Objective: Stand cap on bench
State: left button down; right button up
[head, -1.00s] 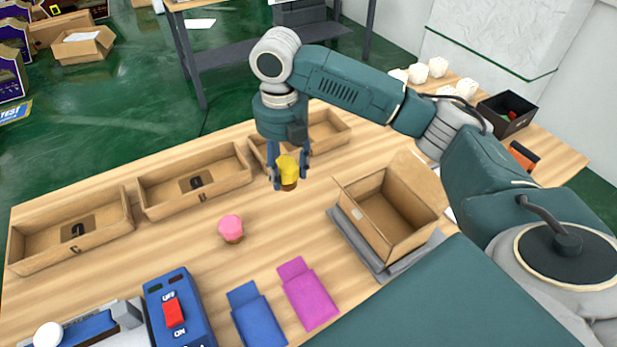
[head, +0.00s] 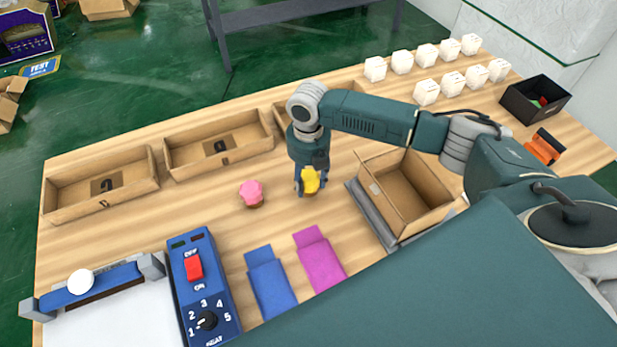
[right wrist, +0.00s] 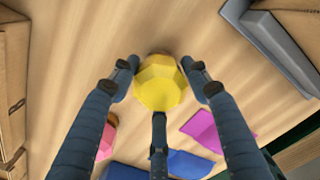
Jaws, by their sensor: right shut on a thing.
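A yellow faceted cap (head: 310,180) with a brown base shows at the middle of the bench in the head view. My right gripper (head: 311,186) is shut on it and points down at the wood bench (head: 200,215). In the right wrist view the yellow cap (right wrist: 160,84) sits between the fingertips of my right gripper (right wrist: 160,75), with its brown lower part partly hidden. Whether its base touches the bench is hard to tell. A pink cap (head: 251,190) with a brown base stands on the bench to the left. My left gripper is not in view.
Three cardboard trays (head: 100,200) line the back. An open cardboard box (head: 385,208) stands right of my gripper on a grey plate. Blue (head: 270,285) and magenta (head: 320,258) pouches and a blue switch box (head: 205,290) lie in front. Several white containers (head: 427,92) stand at back right.

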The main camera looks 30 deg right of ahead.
aim_at(308, 175)
jog(key=shift+f, duration=0.1)
jog(key=o, duration=1.2)
jog(key=shift+c, duration=0.2)
notch_tip(308, 175, up, 11)
jog(key=shift+f+b, duration=0.1)
jog(key=shift+b, duration=1.05)
jog(key=shift+r, duration=0.75)
